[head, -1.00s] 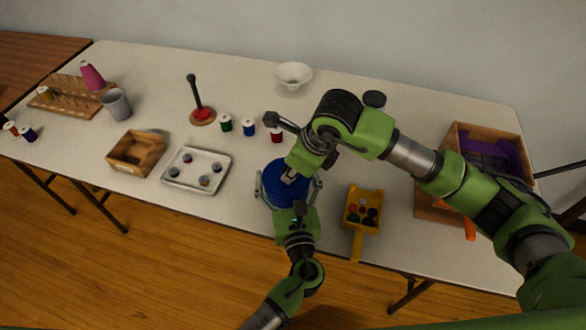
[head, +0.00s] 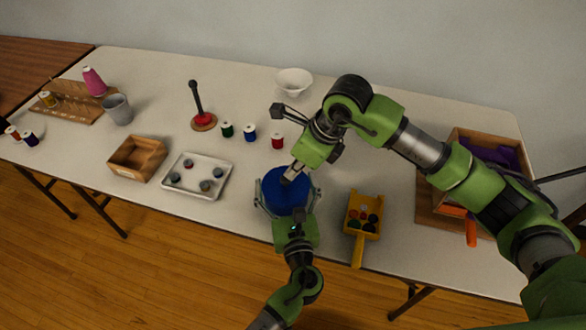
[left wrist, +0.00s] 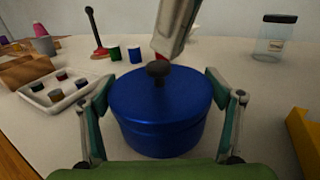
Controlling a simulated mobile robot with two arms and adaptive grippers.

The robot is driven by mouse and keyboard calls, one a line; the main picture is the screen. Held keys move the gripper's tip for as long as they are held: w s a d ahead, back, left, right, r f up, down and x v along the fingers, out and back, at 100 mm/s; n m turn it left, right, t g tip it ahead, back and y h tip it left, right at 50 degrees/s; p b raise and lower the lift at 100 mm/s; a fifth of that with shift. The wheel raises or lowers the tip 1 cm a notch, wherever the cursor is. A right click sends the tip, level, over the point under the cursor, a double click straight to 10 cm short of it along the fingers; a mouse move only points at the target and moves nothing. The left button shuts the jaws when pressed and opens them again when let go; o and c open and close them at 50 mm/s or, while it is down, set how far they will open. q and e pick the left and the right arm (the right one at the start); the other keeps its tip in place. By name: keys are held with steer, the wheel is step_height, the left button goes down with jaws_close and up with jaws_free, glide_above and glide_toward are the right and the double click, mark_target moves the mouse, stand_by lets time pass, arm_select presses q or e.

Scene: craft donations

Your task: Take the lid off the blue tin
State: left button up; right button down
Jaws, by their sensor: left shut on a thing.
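The blue tin (head: 284,191) stands near the front edge of the table. Its blue lid (left wrist: 160,92) is on, with a dark round knob (left wrist: 158,69) on top. My left gripper (head: 286,200) is shut around the tin, one finger on each side of its body, as the left wrist view (left wrist: 160,125) shows. My right gripper (head: 290,176) points down over the lid. In the left wrist view its grey finger end (left wrist: 174,32) is just above and behind the knob, seemingly apart from it. Its opening cannot be made out. In the head view it hides the knob.
A yellow scoop (head: 362,215) with small round pieces lies right of the tin. Green (head: 227,130), blue (head: 249,133) and red (head: 277,142) spools stand behind. A white tray (head: 182,191) is left. A lidded jar (left wrist: 274,40) stands behind right.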

arm_select(q)
steer(key=shift+s+d+f, duration=0.1)
steer(key=shift+d+f, duration=0.05)
steer(key=shift+f, duration=0.05)
arm_select(e)
steer(key=c, duration=2.4)
jaws_free()
steer(key=shift+f, duration=0.1)
steer(key=shift+o, duration=0.2)
arm_select(q)
steer(key=shift+r, duration=0.15)
arm_select(e)
steer(key=v, duration=1.2)
arm_select(q)
steer(key=o, duration=1.6)
